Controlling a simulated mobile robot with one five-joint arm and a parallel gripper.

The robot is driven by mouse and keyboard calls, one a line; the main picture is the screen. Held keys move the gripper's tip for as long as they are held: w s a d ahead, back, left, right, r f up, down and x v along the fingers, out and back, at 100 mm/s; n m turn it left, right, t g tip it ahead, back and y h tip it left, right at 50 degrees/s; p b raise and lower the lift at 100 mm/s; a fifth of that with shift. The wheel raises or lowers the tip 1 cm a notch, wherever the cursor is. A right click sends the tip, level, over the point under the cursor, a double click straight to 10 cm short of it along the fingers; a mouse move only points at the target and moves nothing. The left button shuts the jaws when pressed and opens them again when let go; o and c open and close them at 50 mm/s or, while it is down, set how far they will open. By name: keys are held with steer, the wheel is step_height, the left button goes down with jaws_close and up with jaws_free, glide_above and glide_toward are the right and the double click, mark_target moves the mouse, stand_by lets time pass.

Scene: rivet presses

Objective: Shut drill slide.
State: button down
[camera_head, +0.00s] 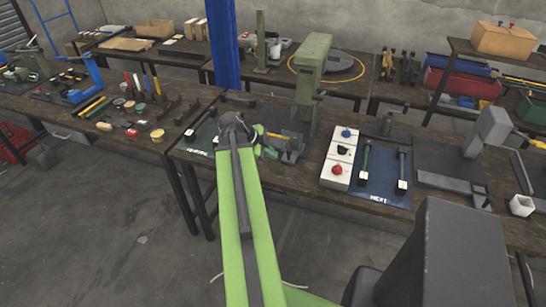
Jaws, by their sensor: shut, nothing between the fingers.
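A green upright press or drill stand (312,85) stands on the middle wooden bench, with a small grey fixture (291,148) at its foot. I cannot pick out the drill slide for certain at this size. My light green arm reaches forward from the bottom of the picture to the bench's front edge. My gripper (262,141) is at its far end, just left of the grey fixture. It is shut and empty. The arm's dark wrist hides part of it, and I cannot tell whether it touches the fixture.
Right of the stand lie a white block with coloured knobs (338,160) and a blue mat (379,178) with two handled tools. A grey press (485,135) stands farther right. Hand tools and tins cover the left bench (60,100). A blue post (223,45) rises behind.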

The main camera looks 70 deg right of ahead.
steer(key=b+x, duration=0.4)
steer(key=x, duration=0.3)
steer(key=shift+w+a+f, duration=0.15)
steer(key=d, duration=0.3)
steer(key=shift+d+r, duration=0.2)
steer(key=shift+d, duration=0.45)
steer(key=shift+a, duration=0.1)
steer(key=d, duration=1)
steer(key=w+d, duration=0.1)
steer(key=d, duration=0.4)
steer(key=shift+d, duration=0.2)
steer(key=shift+d+r, duration=0.1)
steer(key=shift+d, duration=0.15)
